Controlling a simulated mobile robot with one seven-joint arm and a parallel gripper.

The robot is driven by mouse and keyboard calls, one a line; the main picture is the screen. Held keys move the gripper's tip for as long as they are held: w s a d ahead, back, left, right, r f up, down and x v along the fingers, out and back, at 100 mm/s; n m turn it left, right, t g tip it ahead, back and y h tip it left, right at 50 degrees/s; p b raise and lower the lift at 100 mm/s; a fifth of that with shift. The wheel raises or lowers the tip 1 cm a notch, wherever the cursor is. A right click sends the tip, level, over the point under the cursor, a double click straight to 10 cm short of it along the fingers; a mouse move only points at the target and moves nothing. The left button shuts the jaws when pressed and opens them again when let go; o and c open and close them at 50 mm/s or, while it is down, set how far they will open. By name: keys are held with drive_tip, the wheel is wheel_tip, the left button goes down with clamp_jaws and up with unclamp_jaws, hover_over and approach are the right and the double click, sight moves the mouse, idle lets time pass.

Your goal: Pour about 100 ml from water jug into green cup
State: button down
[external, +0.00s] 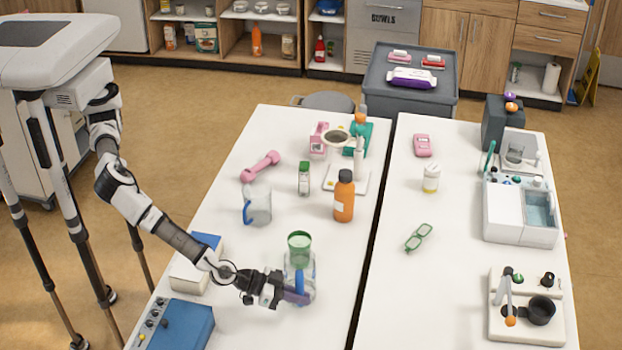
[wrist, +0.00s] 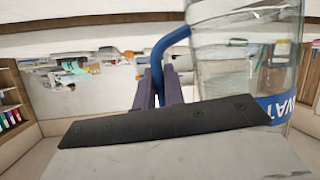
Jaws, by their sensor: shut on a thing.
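The water jug (external: 308,278) is clear with a blue handle and stands about upright near the front of the left table. In the wrist view the jug (wrist: 225,60) fills the right side, with part of a blue label reading "WAT". My gripper (external: 297,297) is shut on the jug's blue handle (wrist: 172,42); the fingers (wrist: 157,90) close around it in the wrist view. The green cup (external: 299,243), see-through, shows right at the jug's top edge, seemingly behind it; its base is hidden. I cannot tell the water level or whether the jug touches the table.
A second clear jug with a blue handle (external: 258,204) stands farther back. An orange bottle (external: 344,197), a small green-capped bottle (external: 304,178) and a pink dumbbell (external: 260,166) are beyond. A blue box (external: 178,325) lies front left. Table to the jug's right is clear.

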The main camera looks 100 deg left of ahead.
sight(304, 268)
drive_tip(key=shift+s+a+r+n+h, duration=0.1)
drive_tip(key=shift+a+r+n+h, duration=0.2)
drive_tip(key=shift+r, duration=0.2)
drive_tip(key=shift+s+a+r+n+h, duration=0.1)
drive_tip(key=shift+a+r+n+h, duration=0.15)
drive_tip(key=shift+r+n, duration=0.2)
drive_tip(key=shift+s+a+r+n+t+h, duration=0.15)
drive_tip(key=shift+a+r+n+t+h, duration=0.15)
drive_tip(key=shift+a+r+n, duration=0.3)
drive_tip(key=shift+s+a+r+n+t+h, duration=0.1)
drive_tip(key=shift+a+r+n+t+h, duration=0.25)
drive_tip(key=shift+a, duration=0.35)
drive_tip(key=shift+s+a+r+n, duration=0.1)
drive_tip(key=shift+a+r+n, duration=0.15)
drive_tip(key=shift+a, duration=0.2)
drive_tip(key=shift+s+a+r+n+h, duration=0.1)
drive_tip(key=shift+a+r+n+h, duration=0.35)
drive_tip(key=shift+r+n, duration=0.15)
drive_tip(key=shift+s+a+r+n+t+h, duration=0.1)
drive_tip(key=shift+a+r+n+t+h, duration=0.1)
drive_tip(key=shift+a+r+n, duration=0.4)
drive_tip(key=shift+s+a+r+n+t+h, duration=0.2)
drive_tip(key=shift+r+n, duration=0.25)
drive_tip(key=shift+r, duration=0.4)
drive_tip(key=shift+a+r+n+t+h, duration=0.15)
drive_tip(key=shift+a+r+n+t, duration=0.1)
drive_tip(key=shift+a+r+n, duration=0.35)
drive_tip(key=shift+s+a+r, duration=0.1)
drive_tip(key=shift+r, duration=0.4)
